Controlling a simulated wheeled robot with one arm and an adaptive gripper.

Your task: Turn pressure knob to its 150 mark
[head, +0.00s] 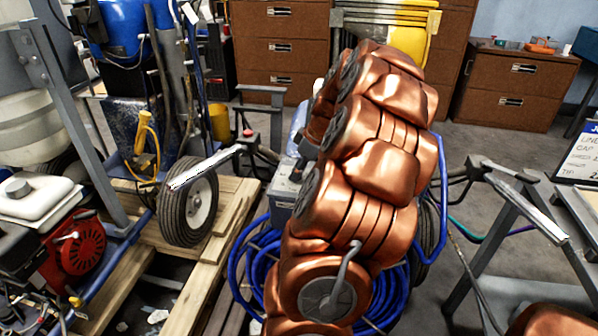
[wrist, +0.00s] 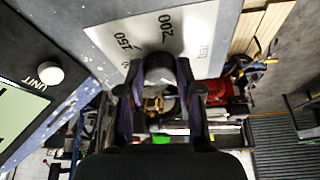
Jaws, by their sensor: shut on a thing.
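In the head view my arm hides the knob and the gripper.
In the wrist view a white round button (wrist: 50,74) marked UNIT and a greenish display (wrist: 15,122) sit at left. In the head view a blue hose coil (head: 250,262), a wheel (head: 188,205) on wooden pallets and a red engine (head: 80,250) stand around my arm.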

